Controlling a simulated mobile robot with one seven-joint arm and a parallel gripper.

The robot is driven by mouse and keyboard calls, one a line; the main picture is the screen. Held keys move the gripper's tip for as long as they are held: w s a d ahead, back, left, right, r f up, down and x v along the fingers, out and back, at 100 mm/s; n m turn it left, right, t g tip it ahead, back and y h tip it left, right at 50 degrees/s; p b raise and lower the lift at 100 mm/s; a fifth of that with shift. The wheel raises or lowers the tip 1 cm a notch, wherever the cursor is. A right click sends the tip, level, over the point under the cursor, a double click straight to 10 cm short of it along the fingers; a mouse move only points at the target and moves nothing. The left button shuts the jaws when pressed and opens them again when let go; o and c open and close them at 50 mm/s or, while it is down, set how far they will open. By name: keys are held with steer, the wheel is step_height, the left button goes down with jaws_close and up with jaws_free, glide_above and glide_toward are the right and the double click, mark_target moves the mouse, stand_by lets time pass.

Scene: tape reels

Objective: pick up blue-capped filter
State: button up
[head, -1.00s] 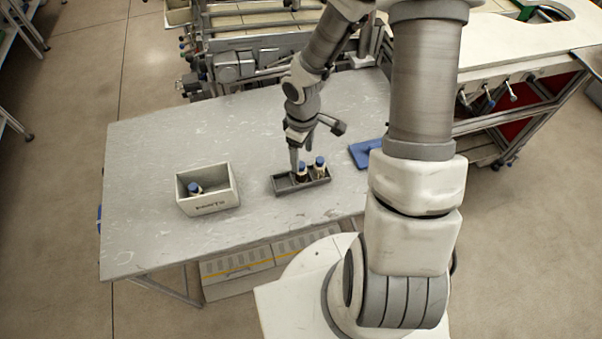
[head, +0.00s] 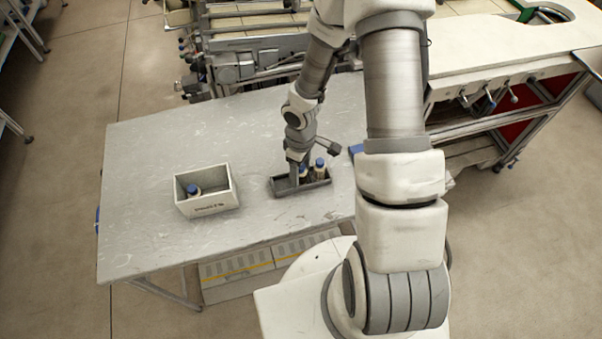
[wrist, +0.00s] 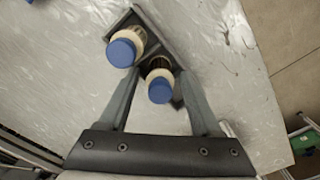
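Two blue-capped filters with pale bodies stand in a dark grey tray (head: 283,191) on the table. One filter (wrist: 160,88) is between my gripper's two fingers in the wrist view. The other filter (wrist: 124,50) stands beside it, outside the left finger, and shows in the head view (head: 319,166). My gripper (wrist: 160,80) is open, with its fingers pointing down on both sides of the first filter and small gaps visible. In the head view, my gripper (head: 298,174) is over the tray and partly hides that filter.
A white open box (head: 207,206) stands left of the tray, holding another blue-capped filter (head: 193,190). A blue flat object (head: 355,149) is mostly hidden behind my arm.

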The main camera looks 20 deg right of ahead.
jaws_close()
